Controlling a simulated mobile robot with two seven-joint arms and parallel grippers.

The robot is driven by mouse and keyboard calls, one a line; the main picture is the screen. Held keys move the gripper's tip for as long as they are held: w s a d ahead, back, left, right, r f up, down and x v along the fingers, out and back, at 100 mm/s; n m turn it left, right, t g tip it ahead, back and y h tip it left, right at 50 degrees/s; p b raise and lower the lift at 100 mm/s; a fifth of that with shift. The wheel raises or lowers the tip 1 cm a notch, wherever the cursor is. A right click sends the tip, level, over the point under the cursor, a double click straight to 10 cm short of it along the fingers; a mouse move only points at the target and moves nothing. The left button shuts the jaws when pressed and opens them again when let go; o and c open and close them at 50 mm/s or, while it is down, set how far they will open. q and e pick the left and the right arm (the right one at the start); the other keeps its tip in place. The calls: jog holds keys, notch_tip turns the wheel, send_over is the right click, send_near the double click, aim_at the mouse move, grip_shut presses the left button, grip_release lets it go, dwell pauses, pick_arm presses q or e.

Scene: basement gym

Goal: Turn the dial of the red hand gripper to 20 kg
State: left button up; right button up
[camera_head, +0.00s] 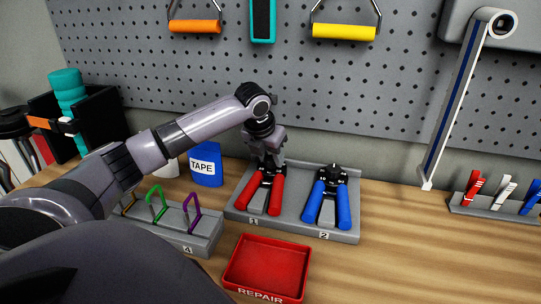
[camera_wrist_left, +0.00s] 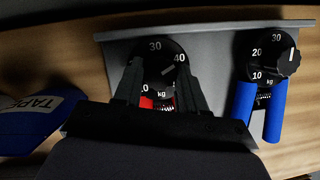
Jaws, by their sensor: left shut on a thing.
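The red hand gripper (camera_head: 274,196) lies in slot 1 of a grey tray (camera_head: 345,236), handles toward me. Its black dial (camera_wrist_left: 157,47) shows 10, 30 and 40; the 20 is hidden behind a finger. A light mark on the knob seems to point toward 40. My left gripper (camera_head: 267,168) comes down on the dial from above; in the left wrist view its fingers (camera_wrist_left: 160,75) are shut on the knob from both sides. The blue hand gripper (camera_head: 343,205) lies beside it in slot 2, its dial (camera_wrist_left: 272,57) uncovered. My right gripper is out of view.
A red REPAIR tray (camera_head: 267,264) stands empty in front. A blue TAPE container (camera_head: 206,163) and a rack with coloured loops (camera_head: 185,240) stand to the left. A clip rack (camera_head: 491,208) is at the right.

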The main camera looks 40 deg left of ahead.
pick_arm(q)
jog(key=shift+d+n, duration=0.1)
jog(key=shift+n, duration=0.3)
jog(key=n+y, duration=0.1)
jog(key=n, duration=0.1)
jog(key=n+y, duration=0.1)
jog(key=n, duration=0.2)
jog(key=shift+w+d+r+g, duration=0.1)
jog(key=shift+g, duration=0.3)
jog(key=n+g, duration=0.1)
jog(key=n, duration=0.2)
jog(key=n+g+y, duration=0.1)
jog(key=n, duration=0.2)
jog(key=shift+w+d, duration=0.1)
jog(key=shift+w, duration=0.05)
jog(key=n+g, duration=0.1)
jog(key=n, duration=0.2)
jog(key=n+g, duration=0.1)
jog(key=n, duration=0.2)
jog(key=shift+w+n+g, duration=0.15)
jog(key=shift+n+g, duration=0.15)
jog(key=shift+n, duration=0.1)
jog(key=n+g, duration=0.1)
jog(key=n, duration=0.2)
jog(key=n+g+h, duration=0.1)
jog(key=n, duration=0.2)
jog(key=shift+w+n, duration=0.15)
jog(key=shift+n, duration=0.15)
jog(key=o, duration=1.1)
